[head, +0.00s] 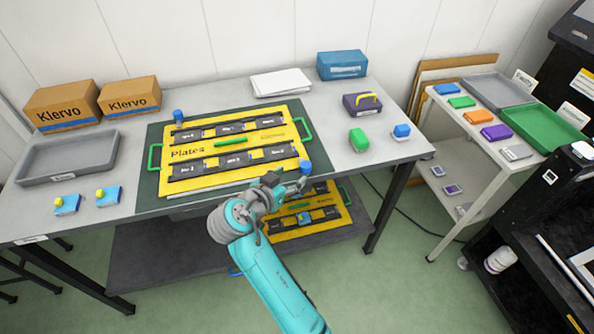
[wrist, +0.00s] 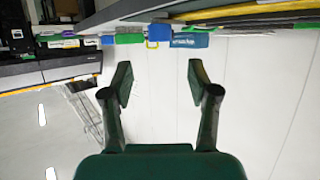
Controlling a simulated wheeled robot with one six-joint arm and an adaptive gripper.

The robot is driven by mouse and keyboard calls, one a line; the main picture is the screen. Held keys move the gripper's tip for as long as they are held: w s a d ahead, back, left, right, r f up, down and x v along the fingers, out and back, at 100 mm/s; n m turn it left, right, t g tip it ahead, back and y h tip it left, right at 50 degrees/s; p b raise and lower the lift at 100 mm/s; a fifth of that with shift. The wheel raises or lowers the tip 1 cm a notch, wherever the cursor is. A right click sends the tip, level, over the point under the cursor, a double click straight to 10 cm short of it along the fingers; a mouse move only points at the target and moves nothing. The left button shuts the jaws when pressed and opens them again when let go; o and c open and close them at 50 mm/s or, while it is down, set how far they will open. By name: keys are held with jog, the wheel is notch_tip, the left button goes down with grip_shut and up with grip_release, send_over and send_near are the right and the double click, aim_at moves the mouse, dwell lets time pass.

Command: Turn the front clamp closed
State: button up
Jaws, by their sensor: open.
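The yellow Plates frame (head: 247,116) lies on a dark mat on the table. The front clamp's blue knob (head: 305,167) stands at its front right corner. A second blue knob (head: 178,116) stands at its back left corner. My gripper (head: 296,184) is just in front of the front clamp, and in the head view the two overlap closely. In the wrist view, which looks upside down, my gripper (wrist: 160,85) is open with nothing between its fingers. A blue shape (wrist: 159,32), apparently the front knob, shows beyond the fingertips. I cannot tell whether they touch or how the clamp is turned.
A purple box (head: 362,104) and a teal box (head: 342,65) are behind. A grey tray (head: 68,158) sits left. Another yellow frame (head: 320,216) lies on the lower shelf.

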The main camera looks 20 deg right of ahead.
jog(key=shift+v, duration=0.95)
jog(key=s+d+f+n+t+y, duration=0.1)
jog(key=s+d+f+n+y, duration=0.2)
jog(key=f, duration=0.4)
jog(key=s+d+f+n+t+y, duration=0.1)
jog(key=s+d+f+n, duration=0.15)
jog(key=s+f, duration=0.3)
jog(key=s+d+f+n+y, duration=0.1)
jog(key=s+f+n+y, duration=0.4)
jog(key=s, duration=0.7)
jog(key=s+r+t+y, duration=0.1)
jog(key=s+r+t, duration=0.15)
jog(key=s, duration=1.35)
jog(key=s+d+r+m, duration=0.1)
jog(key=s+r, duration=0.8)
jog(key=r, duration=0.2)
jog(key=shift+s+d+t, duration=0.3)
jog(key=shift+s+t, duration=0.05)
jog(key=shift+t, duration=0.1)
